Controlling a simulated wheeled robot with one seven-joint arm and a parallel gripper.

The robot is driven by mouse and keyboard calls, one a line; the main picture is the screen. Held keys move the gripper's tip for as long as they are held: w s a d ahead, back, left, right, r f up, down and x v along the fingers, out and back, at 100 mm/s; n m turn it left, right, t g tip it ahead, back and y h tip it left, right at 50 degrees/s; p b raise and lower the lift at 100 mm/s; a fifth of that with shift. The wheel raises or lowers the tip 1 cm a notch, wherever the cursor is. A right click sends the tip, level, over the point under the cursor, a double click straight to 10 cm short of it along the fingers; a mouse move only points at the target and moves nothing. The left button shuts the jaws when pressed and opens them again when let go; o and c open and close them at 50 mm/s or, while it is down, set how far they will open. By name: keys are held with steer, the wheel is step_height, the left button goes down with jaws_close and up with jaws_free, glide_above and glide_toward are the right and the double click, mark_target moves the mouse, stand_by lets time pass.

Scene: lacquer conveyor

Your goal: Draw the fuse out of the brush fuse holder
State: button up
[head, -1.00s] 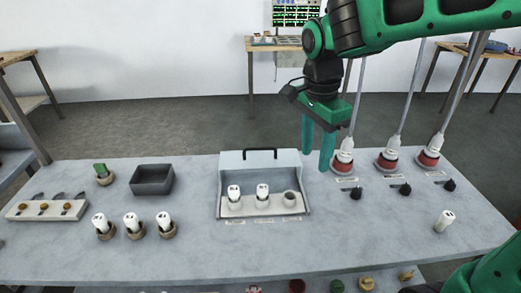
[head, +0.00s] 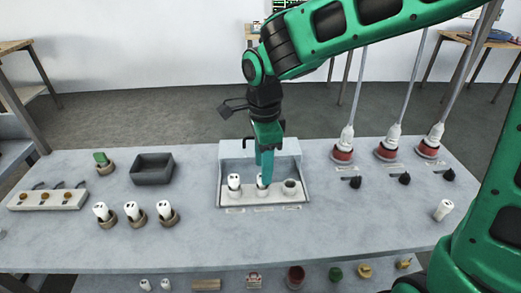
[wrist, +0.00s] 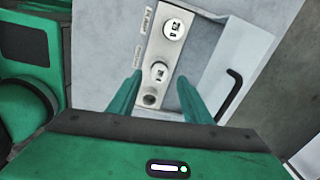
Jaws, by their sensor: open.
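A light grey fuse box (head: 228,160) with a raised lid and handle stands mid-table. Its white strip (head: 247,196) has three holders in a row. A white fuse (head: 234,182) stands in the left holder and another (wrist: 158,72) in the middle one. The right holder (head: 291,187) looks empty, and its dark hole (wrist: 150,100) shows in the wrist view. The small labels are too blurred to tell which holder is the brush one. My gripper (wrist: 160,77) is open, with its green fingers either side of the middle fuse; contact cannot be told. In the head view they partly hide that fuse.
Several white fuses (head: 132,211) stand in brown holders at the left, near a dark open bin (head: 152,170). Red-based plugs (head: 387,150) with cables and black knobs (head: 404,178) are at the right. A loose-looking white fuse (head: 444,210) stands farther right. The front table is clear.

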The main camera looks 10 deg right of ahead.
steer(key=shift+f, duration=1.45)
jaws_close()
steer(key=c, duration=1)
jaws_free()
jaws_close()
steer(key=shift+r, duration=0.15)
